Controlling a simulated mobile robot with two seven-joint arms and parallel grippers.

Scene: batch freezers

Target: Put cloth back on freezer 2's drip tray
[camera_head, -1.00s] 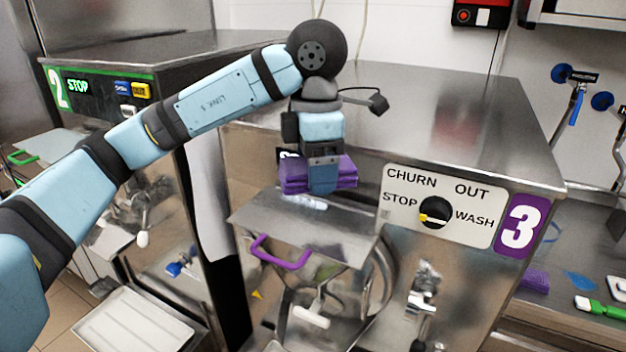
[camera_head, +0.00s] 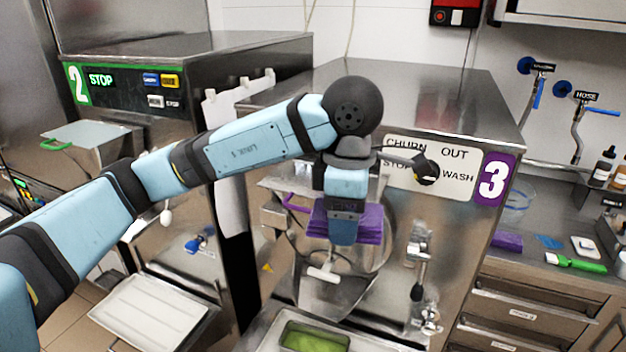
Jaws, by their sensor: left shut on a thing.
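My left gripper (camera_head: 343,232) is shut on a folded purple cloth (camera_head: 370,224) and holds it in front of freezer 3 (camera_head: 405,95), before its hopper and door. Freezer 2 (camera_head: 190,65), marked with a green 2 and STOP, stands to the left. Its pale drip tray (camera_head: 150,312) is low in front of it and looks empty. My right gripper is not in view.
A tray (camera_head: 262,338) with something green (camera_head: 315,338) in it lies below freezer 3's door. Freezer 3's spigot (camera_head: 418,260) juts out to the right. A side counter at the right holds a purple block (camera_head: 507,242) and a green brush (camera_head: 575,263).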

